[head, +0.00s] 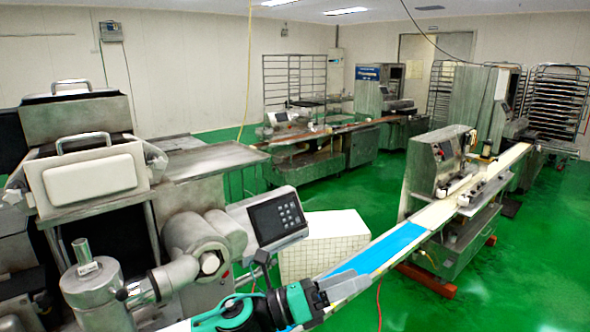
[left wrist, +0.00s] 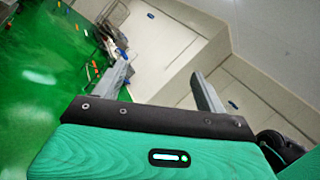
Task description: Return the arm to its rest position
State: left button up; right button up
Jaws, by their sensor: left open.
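My left gripper (head: 338,289) is at the bottom middle of the head view, in front of the blue conveyor belt (head: 385,250). Its body is teal and black with grey fingers. In the left wrist view the two fingers of the left gripper (left wrist: 160,82) stand wide apart with nothing between them. The encrusting machine (head: 200,240) stands close by at the left, with a tilted control panel (head: 277,219). The gripper is below and to the right of this panel, apart from it in the picture. My right gripper is in neither view.
A white tiled block (head: 325,243) stands behind the gripper. The belt's steel machine (head: 440,185) is to the right, and another conveyor machine (head: 300,140) is farther back. Racks (head: 556,100) line the back right. Green floor (head: 525,260) is clear at the lower right.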

pick_arm(q)
jog(key=a+f+n+t+y, duration=0.5)
jog(key=a+f+n+y, duration=0.35)
jog(key=n, duration=0.75)
jog(key=a+f+n+t+y, duration=0.5)
jog(key=a+f+n+y, duration=0.35)
jog(key=n, duration=0.65)
jog(key=s+a+f+n+g+y, duration=0.1)
jog(key=s+a+f+n+g, duration=0.4)
jog(key=s, duration=0.3)
jog(key=s+a+f+n+g+y, duration=0.1)
jog(key=s+a+f+n+g, duration=0.1)
jog(key=s+a+f, duration=0.45)
jog(key=s+a+f+n+g+y, duration=0.1)
jog(key=s+a+f+n+g, duration=0.25)
jog(key=s+f, duration=0.45)
notch_tip(320, 180, down, 35)
jog(key=s+g+b, duration=0.2)
jog(key=s+b, duration=0.1)
jog(key=b, duration=0.3)
jog(key=s+a+f+b, duration=0.1)
jog(key=s+f+b, duration=0.2)
jog(key=s+f, duration=0.6)
jog(key=s+a+f+g+b, duration=0.1)
jog(key=s+a+f+b, duration=0.1)
jog(key=s+f, duration=0.8)
notch_tip(320, 180, down, 7)
jog(key=shift+s+f+b, duration=0.1)
jog(key=shift+s+b, duration=0.1)
jog(key=shift+b, duration=0.25)
